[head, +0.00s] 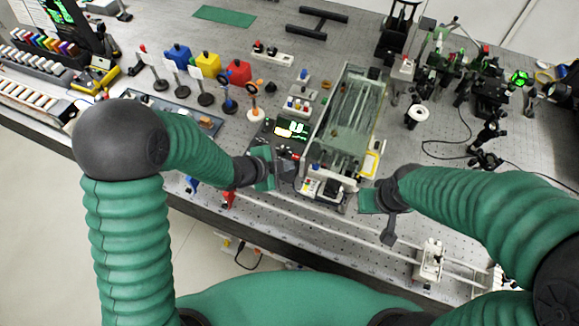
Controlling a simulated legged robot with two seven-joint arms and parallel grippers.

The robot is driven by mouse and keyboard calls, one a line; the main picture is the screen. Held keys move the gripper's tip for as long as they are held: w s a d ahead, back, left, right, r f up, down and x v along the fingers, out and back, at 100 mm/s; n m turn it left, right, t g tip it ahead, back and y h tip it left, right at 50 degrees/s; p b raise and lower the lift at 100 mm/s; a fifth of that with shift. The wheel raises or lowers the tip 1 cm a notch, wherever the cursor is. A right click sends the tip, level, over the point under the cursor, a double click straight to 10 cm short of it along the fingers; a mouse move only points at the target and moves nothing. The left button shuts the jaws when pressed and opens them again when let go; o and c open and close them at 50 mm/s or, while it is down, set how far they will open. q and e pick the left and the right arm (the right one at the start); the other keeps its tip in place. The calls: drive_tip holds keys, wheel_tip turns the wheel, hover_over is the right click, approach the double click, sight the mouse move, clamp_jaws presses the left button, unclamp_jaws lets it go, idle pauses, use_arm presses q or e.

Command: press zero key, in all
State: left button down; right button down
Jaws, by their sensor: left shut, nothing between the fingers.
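A small dark unit with a lit display (292,129) sits on the bench left of the glass-covered instrument. A small control box (325,187) with pale and coloured keys is at the instrument's front end. I cannot make out which key is the zero key. My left gripper (277,168) is shut and empty, just below the lit display and left of the control box. Whether its tips touch anything is unclear. My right gripper (372,202) is right of the control box, low over the front of the bench; its fingers are too unclear to judge.
The long glass-covered instrument (350,110) stands between my arms. Blue, yellow and red blocks (207,64) and several posts on round bases are at left. Optics and cables (470,90) crowd the right. A white rail fitting (430,258) is near the front edge.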

use_arm(q)
drive_tip(key=shift+r+p, duration=0.8)
drive_tip(key=shift+r, duration=0.05)
drive_tip(key=shift+r, duration=0.1)
wheel_tip(320, 180, up, 5)
drive_tip(key=p, duration=0.4)
drive_tip(key=shift+p, duration=0.3)
